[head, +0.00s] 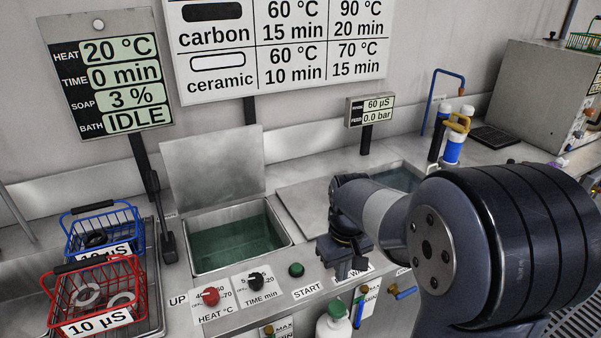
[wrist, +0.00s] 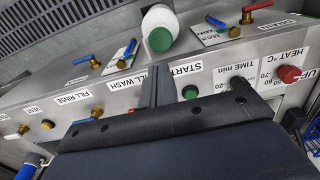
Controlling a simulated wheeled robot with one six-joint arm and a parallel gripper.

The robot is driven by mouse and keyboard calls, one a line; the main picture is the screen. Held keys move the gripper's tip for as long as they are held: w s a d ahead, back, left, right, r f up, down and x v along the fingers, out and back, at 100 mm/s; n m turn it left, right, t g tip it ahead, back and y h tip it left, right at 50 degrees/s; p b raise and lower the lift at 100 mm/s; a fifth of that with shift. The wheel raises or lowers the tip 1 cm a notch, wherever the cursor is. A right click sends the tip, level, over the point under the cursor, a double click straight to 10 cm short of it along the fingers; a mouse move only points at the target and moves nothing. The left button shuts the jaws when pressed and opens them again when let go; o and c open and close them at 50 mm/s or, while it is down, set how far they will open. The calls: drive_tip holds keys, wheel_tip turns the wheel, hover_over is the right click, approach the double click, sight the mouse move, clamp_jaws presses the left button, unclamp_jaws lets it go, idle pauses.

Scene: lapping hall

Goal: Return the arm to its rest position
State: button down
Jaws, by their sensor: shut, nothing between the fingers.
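My arm reaches in from the right in the head view, bent over the front of the bench. My gripper (head: 345,268) points down in front of the panel, to the right of the green START button (head: 296,269). In the wrist view my gripper (wrist: 158,80) has its fingers together with nothing between them. The START button (wrist: 190,92) shows beside the fingers there. I cannot tell whether the fingertips touch anything.
An open bath (head: 238,240) of green liquid lies left of my gripper, its lid (head: 212,165) raised. A red basket (head: 97,295) and blue basket (head: 104,228) stand at left. Red knob (head: 210,296), black knob (head: 256,281) and a green-capped bottle (head: 334,325) are near. The display reads IDLE.

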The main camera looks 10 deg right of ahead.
drive_tip(key=b, duration=0.2)
hover_over(338, 306)
wheel_tip(338, 306, down, 7)
wheel_tip(338, 306, up, 8)
drive_tip(key=shift+r+p, duration=0.15)
drive_tip(key=shift+p, duration=0.25)
drive_tip(key=shift+a, duration=0.1)
